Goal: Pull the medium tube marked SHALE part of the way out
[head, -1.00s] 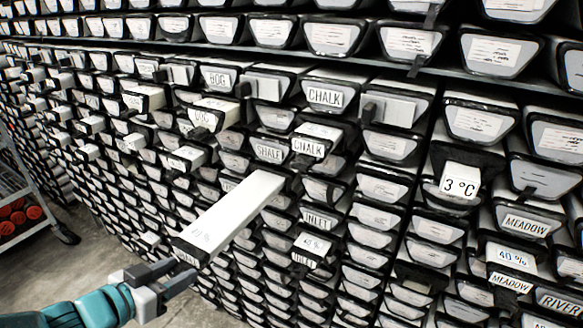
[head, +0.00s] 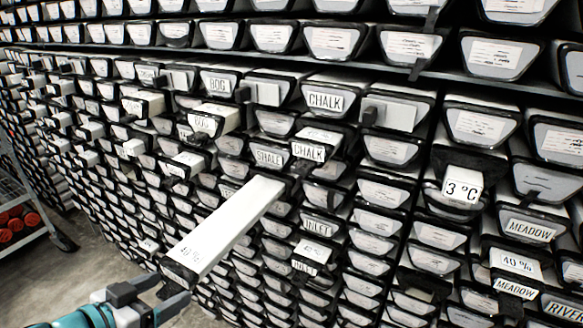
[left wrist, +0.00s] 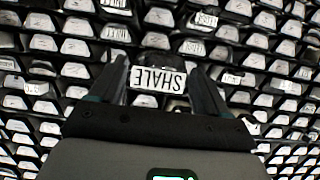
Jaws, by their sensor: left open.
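The SHALE tube (head: 228,228) is a long white box standing far out of the rack in the head view, sloping toward the lower left. Small faint print shows on its top near the outer end. Its front is hard to read there, but the left wrist view shows an upside-down SHALE label (left wrist: 158,80) on it. My left gripper (head: 168,291) is open just below and in front of that end. In the left wrist view its two dark fingers (left wrist: 158,88) stand on either side of the label, with a gap visible. My right gripper is not in view.
The rack is packed with labelled tubes. Another SHALE face (head: 269,158) sits in the rack beside a protruding CHALK tube (head: 308,151). Several other tubes stick out, including one marked 3 °C (head: 462,188). A cart with red items (head: 17,218) stands left; grey floor (head: 95,255) is clear.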

